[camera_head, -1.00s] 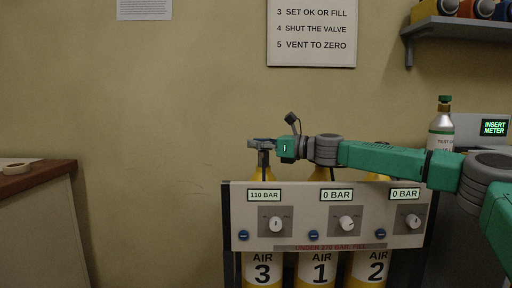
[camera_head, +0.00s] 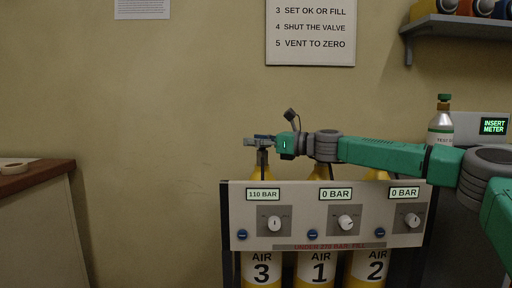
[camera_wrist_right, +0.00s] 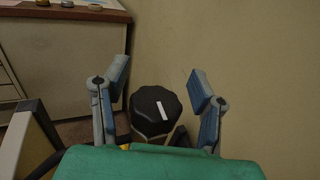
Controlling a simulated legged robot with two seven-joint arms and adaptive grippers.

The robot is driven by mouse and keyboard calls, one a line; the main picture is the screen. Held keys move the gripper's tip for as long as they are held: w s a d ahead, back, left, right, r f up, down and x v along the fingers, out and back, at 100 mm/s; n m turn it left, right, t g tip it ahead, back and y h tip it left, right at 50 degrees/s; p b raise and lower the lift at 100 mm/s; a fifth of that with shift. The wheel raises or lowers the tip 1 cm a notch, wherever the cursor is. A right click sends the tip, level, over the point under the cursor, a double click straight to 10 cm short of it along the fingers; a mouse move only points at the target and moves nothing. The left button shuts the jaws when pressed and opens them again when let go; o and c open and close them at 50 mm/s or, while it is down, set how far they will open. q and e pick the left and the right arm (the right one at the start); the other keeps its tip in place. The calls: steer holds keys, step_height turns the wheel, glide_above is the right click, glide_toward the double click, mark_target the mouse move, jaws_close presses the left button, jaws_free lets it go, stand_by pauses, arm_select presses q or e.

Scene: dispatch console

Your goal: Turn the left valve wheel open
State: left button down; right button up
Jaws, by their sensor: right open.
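The left valve wheel (camera_wrist_right: 151,112) is a black lobed knob with a white mark on its top. In the right wrist view it stands between the two fingers of my right gripper (camera_wrist_right: 160,95), with a gap on each side. In the head view my right gripper (camera_head: 254,141) is at the top of the left cylinder (camera_head: 262,267), marked AIR 3, above its dark valve neck (camera_head: 262,160). The gripper hides most of the wheel there. My right gripper is open. My left gripper is not in view.
A panel (camera_head: 295,234) with several dials stands in front of the cylinders; its left display (camera_head: 263,194) reads 110 BAR. My right arm reaches across above the other two cylinders. A small bottle (camera_head: 440,130) stands at the right. A brown-topped counter (camera_head: 45,175) is far left.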

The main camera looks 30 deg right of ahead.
step_height(320, 180, up, 8)
steer(key=shift+d+r, duration=0.2)
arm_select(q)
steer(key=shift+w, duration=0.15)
arm_select(e)
steer(key=shift+o, duration=0.5)
